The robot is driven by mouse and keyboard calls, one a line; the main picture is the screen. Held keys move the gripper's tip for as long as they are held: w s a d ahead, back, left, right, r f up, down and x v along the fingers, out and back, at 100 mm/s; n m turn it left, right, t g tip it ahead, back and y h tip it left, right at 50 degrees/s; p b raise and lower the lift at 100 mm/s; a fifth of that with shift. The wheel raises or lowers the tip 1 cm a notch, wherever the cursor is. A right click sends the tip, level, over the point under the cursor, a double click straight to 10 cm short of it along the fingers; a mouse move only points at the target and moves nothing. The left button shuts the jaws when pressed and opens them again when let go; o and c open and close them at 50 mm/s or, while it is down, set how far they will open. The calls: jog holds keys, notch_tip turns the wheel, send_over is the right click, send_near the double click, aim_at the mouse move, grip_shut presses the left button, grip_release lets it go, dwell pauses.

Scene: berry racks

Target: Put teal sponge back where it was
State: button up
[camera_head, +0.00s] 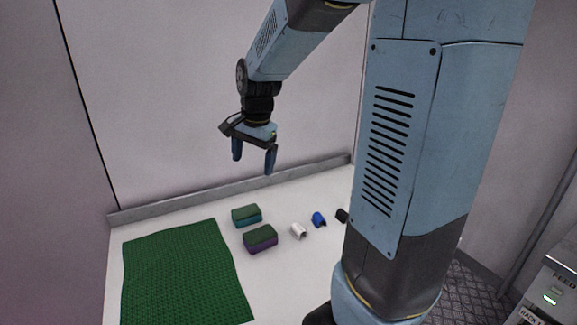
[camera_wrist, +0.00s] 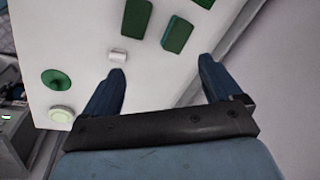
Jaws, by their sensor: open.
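The teal sponge (camera_head: 246,216) is a block with a dark green top and teal sides. It lies flat on the white table near the back ledge, beside the green mat's right edge. My gripper (camera_head: 253,165) hangs above the table near the back wall, above and apart from the teal sponge. Its fingers point down, spread, with nothing between them; they also show in the wrist view (camera_wrist: 161,68).
A green-topped purple sponge (camera_head: 260,238) lies just in front of the teal one. A white piece (camera_head: 298,230), a blue piece (camera_head: 318,219) and a black piece (camera_head: 342,215) lie to the right. The green mat (camera_head: 185,275) is bare. A ledge (camera_head: 230,190) borders the back.

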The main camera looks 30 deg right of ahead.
jog(key=s+r+n+t, duration=0.1)
jog(key=s+r+n, duration=0.2)
jog(key=s, duration=0.7)
jog(key=s+r+n+t, duration=0.2)
jog(key=s+r+n, duration=0.2)
jog(key=s+n, duration=0.4)
jog(key=shift+s+a+h, duration=0.15)
jog(key=shift+s+h, duration=0.15)
jog(key=shift+s, duration=0.8)
jog(key=shift+r, duration=0.1)
